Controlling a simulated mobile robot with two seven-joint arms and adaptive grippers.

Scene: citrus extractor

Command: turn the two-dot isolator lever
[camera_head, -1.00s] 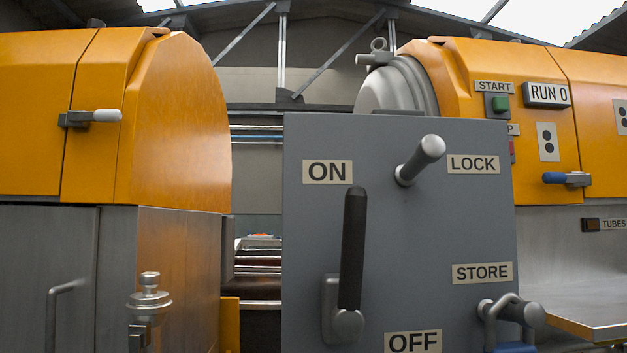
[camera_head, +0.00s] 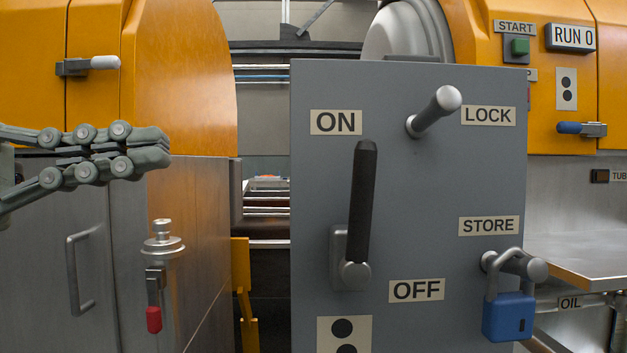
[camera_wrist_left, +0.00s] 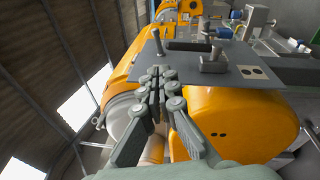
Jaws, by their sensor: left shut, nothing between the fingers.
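The two-dot isolator lever has a black handle (camera_head: 361,200) on a grey pivot (camera_head: 352,275), on a grey panel (camera_head: 430,200). It stands nearly upright, its tip closer to the ON label (camera_head: 336,122) than to the OFF label (camera_head: 416,290). A plate with two black dots (camera_head: 343,334) is below it, cut by the frame edge. My left gripper (camera_head: 160,147) is shut and empty, left of the panel and apart from the lever in the picture. In the left wrist view its fingers (camera_wrist_left: 163,78) show in front of the panel (camera_wrist_left: 235,75). My right gripper is not in view.
A grey peg (camera_head: 434,112) sticks out beside the LOCK label (camera_head: 488,116). A blue padlock (camera_head: 509,316) hangs on a peg near the STORE label (camera_head: 489,225). Orange-topped machine housings flank the panel. A metal fitting with a red-tipped handle (camera_head: 153,319) stands below my left gripper.

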